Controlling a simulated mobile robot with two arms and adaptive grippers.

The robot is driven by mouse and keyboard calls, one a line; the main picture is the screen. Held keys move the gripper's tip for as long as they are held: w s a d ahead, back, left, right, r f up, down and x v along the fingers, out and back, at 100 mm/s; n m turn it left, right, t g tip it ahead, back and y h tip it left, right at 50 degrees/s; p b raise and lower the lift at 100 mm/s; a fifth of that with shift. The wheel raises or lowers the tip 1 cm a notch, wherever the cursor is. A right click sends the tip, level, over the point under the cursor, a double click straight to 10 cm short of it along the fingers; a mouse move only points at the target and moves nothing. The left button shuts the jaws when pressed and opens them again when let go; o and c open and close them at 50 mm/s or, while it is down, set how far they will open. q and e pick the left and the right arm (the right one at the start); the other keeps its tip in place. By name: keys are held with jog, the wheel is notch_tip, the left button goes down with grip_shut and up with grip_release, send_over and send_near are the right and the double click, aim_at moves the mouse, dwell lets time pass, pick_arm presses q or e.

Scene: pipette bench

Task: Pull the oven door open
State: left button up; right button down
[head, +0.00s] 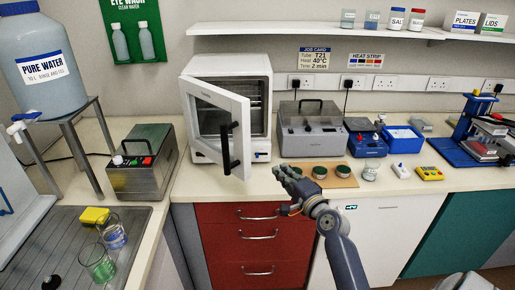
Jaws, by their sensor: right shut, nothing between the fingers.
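The white oven (262,68) stands at the back of the bench, left of centre. Its white-framed glass door (209,113) is hinged on the left and stands partly open, swung out toward me. Racks show in the gap to the right of the door. A dark vertical handle (226,148) is on the door's free edge. My right gripper (279,171) is in front of the bench, to the right of the handle and apart from it. It is shut and holds nothing. My left gripper is not in view.
A steel water bath (142,175) stands left of the oven. A grey lidded machine (310,134) stands to its right. Green-topped dishes on a wooden board (342,181) lie near the right gripper. Red drawers (225,240) with metal handles are below the bench edge.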

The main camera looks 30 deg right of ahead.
jog(key=w+d+m+p, duration=0.1)
jog(key=w+d, duration=0.1)
jog(key=w, duration=0.8)
jog(key=a+p, duration=0.1)
jog(key=a, duration=0.1)
jog(key=s+a+p, duration=0.1)
jog(key=a, duration=0.1)
jog(key=shift+s+r+p, duration=0.15)
jog(key=shift+r+p, duration=0.05)
jog(key=shift+p, duration=0.2)
